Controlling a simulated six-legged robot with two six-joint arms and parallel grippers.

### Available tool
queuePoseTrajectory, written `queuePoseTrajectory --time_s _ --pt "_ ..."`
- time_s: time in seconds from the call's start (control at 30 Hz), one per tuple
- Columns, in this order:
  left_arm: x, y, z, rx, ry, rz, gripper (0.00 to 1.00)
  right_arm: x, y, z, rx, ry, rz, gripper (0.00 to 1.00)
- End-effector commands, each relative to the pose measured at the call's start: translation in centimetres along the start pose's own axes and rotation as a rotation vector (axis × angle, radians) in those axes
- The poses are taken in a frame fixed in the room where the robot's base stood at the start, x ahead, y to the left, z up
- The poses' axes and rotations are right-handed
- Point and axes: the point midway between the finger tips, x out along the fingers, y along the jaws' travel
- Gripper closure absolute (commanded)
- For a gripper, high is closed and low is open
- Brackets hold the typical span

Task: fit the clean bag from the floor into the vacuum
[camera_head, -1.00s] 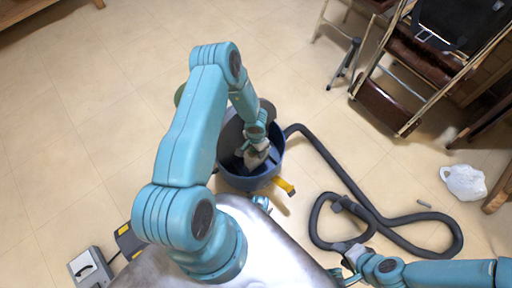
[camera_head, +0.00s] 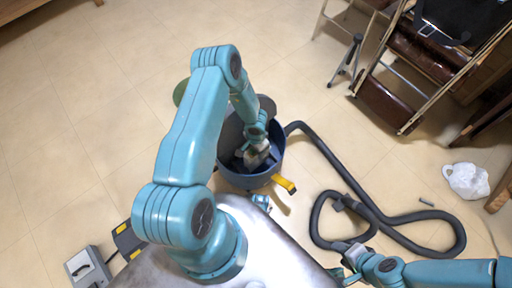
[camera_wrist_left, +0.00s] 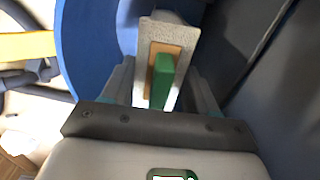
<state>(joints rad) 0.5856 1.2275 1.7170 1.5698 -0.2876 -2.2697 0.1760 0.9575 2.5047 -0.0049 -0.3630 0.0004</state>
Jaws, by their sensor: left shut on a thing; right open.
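The vacuum's open blue drum (camera_head: 245,184) stands on the floor at the picture's middle. My left gripper (camera_head: 256,155) reaches down inside it, shut on a pale grey bag (camera_head: 257,160). In the left wrist view the bag (camera_wrist_left: 184,42) shows a tan collar plate (camera_wrist_left: 177,50) and a green tab (camera_wrist_left: 161,80) between the fingers. The blue drum wall (camera_wrist_left: 88,45) is close on the left there. The bag's lower part is hidden, and I cannot tell whether its collar touches any fitting. My right gripper (camera_head: 344,277) is open and empty at the bottom edge.
A black hose (camera_head: 340,166) runs from the drum and loops on the floor at right. A yellow latch (camera_head: 285,184) sticks out from the drum. A crumpled white plastic bag (camera_head: 466,181) lies far right. A folding chair (camera_head: 385,107) stands at upper right.

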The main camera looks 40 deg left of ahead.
Motion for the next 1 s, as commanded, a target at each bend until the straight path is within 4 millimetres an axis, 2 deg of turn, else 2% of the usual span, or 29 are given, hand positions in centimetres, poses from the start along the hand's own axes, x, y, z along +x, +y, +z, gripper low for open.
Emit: queuePoseTrajectory --time_s 0.3,0.47,0.5,0.57,0.93,0.97,1.0 --pt "1.08 -0.04 -0.02 -0.001 0.001 0.0 0.93 0.77 0.28 -0.02 0.0 0.0 0.0 0.54" --pt "0.94 -0.04 -0.02 -0.001 0.001 -0.001 0.93 0.65 0.24 -0.02 0.0 0.0 0.0 0.54" --pt "0.94 -0.04 -0.02 0.0 0.001 -0.001 0.31 0.65 0.24 -0.02 0.0 0.0 0.0 0.54" --pt "0.93 -0.05 -0.02 0.0 0.001 -0.001 0.12 0.65 0.24 -0.02 0.0 0.0 0.0 0.54" --pt "0.91 -0.36 -0.03 -0.003 0.001 -0.007 0.11 0.66 0.24 -0.02 0.0 0.0 0.0 0.54" --pt "0.91 -0.37 -0.03 -0.004 0.0 -0.007 0.18 0.66 0.24 -0.02 0.0 0.0 0.0 0.54" --pt "0.91 -0.38 -0.03 -0.004 0.0 -0.007 0.19 0.66 0.24 -0.02 0.0 0.0 0.0 0.54"
